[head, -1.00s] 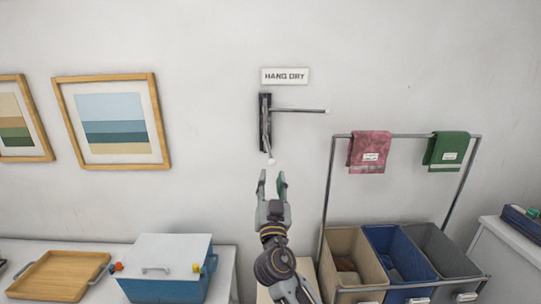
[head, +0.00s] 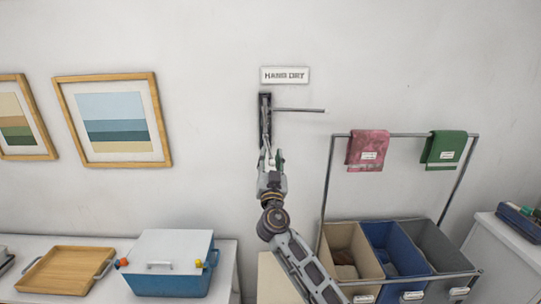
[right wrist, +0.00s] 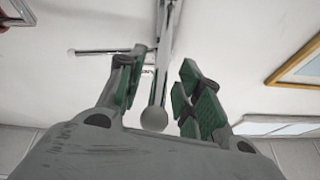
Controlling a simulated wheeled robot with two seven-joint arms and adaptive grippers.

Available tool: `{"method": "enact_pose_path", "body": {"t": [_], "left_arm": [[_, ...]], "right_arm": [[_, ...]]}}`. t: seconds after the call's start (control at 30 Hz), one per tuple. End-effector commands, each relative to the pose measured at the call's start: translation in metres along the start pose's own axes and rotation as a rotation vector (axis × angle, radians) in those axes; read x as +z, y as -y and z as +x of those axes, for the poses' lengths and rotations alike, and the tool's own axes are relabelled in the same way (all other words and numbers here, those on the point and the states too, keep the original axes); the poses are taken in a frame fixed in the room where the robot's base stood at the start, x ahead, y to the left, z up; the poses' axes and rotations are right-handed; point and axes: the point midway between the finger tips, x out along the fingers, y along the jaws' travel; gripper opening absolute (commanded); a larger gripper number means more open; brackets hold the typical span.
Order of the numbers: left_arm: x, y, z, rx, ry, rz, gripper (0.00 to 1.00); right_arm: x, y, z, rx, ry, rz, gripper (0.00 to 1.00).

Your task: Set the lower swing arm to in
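A dark wall bracket (head: 264,105) under the HANG DRY sign carries two thin metal swing arms. The upper arm (head: 299,110) reaches out to the right along the wall. The lower swing arm (right wrist: 160,72) points out from the wall toward me and ends in a pale ball (right wrist: 153,118). My right gripper (head: 271,153) is at the ball end and partly hides it in the head view. In the right wrist view, the open green-padded fingers (right wrist: 158,100) stand on either side of the lower arm, with visible gaps. My left gripper is not in view.
A HANG DRY sign (head: 285,75) is above the bracket. A metal rack (head: 400,135) with two towels and laundry bins stands at the right. Framed pictures (head: 113,120) hang at the left. A cooler (head: 172,283) and a wooden tray (head: 67,269) are below.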

Motion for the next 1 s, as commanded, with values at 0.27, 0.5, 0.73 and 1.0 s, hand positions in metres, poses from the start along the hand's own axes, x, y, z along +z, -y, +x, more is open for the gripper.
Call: {"method": "enact_pose_path", "body": {"t": [0.27, 0.5, 0.73, 1.0], "left_arm": [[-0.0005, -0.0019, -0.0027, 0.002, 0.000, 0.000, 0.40], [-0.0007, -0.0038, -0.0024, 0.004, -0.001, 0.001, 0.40], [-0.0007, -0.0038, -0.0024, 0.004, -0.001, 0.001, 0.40], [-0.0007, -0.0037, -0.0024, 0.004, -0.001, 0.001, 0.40]], "right_arm": [[-0.0002, -0.0001, 0.0077, 0.000, 0.000, -0.001, 0.35], [0.0000, -0.0001, 0.0075, 0.000, 0.000, -0.001, 0.33], [0.0000, -0.0001, 0.0075, 0.000, 0.000, -0.001, 0.03], [0.0000, -0.0001, 0.0074, 0.000, 0.000, -0.001, 0.00]]}}
